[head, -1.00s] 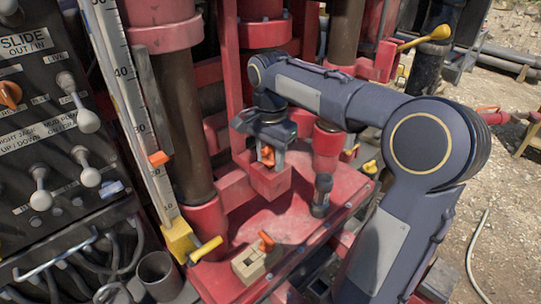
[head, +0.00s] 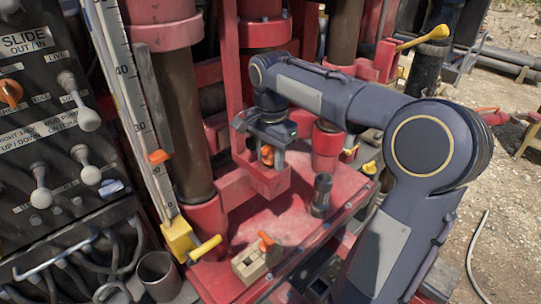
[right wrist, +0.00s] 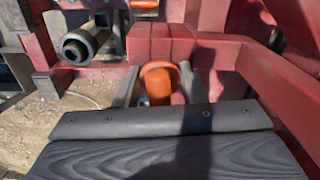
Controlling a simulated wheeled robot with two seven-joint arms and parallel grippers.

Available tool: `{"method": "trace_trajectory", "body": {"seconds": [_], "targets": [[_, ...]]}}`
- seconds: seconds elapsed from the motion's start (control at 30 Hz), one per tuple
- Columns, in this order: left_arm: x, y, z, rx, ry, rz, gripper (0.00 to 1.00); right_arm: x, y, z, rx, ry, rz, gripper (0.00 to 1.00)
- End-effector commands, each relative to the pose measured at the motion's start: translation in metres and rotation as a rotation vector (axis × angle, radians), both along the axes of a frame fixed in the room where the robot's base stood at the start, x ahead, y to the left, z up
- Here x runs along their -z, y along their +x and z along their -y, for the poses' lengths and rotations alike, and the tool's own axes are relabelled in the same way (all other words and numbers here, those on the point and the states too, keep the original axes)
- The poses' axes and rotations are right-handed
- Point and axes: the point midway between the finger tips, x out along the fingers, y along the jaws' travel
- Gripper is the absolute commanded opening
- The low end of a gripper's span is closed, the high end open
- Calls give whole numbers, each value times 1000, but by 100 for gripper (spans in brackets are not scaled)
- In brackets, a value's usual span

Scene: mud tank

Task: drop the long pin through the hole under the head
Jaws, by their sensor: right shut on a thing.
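My right gripper (head: 268,160) points down over the red bracket (head: 264,182) in the middle of the head view. It is shut on the orange-topped long pin (head: 267,153). In the right wrist view the pin's orange looped top (right wrist: 160,78) sits between the two grey fingers, in front of a red block (right wrist: 158,45). The pin's lower part is mostly hidden, and I cannot tell whether its tip is in a hole. My left gripper is not in view.
A beige block (head: 248,266) with an orange-topped piece stands on the red deck (head: 290,215), near a dark upright cylinder (head: 321,194). Red posts and a brown column (head: 188,120) crowd the left. A lever panel (head: 55,130) stands at far left.

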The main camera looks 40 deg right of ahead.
Motion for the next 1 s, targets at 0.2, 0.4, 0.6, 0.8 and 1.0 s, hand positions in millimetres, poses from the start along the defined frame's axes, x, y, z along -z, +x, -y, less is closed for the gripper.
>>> {"method": "trace_trajectory", "body": {"seconds": [0.2, 0.4, 0.6, 0.8, 1.0], "targets": [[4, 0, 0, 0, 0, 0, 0, 20, -5, -2, 4, 13, -44, 12], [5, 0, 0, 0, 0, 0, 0, 21, -5, -1, 5, 13, -46, 63], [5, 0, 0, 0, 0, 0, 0, 21, -6, -1, 5, 13, -49, 63], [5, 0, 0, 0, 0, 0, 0, 21, -6, -1, 4, 12, -52, 63], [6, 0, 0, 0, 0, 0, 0, 4, -5, -2, 3, 10, -40, 63]]}}
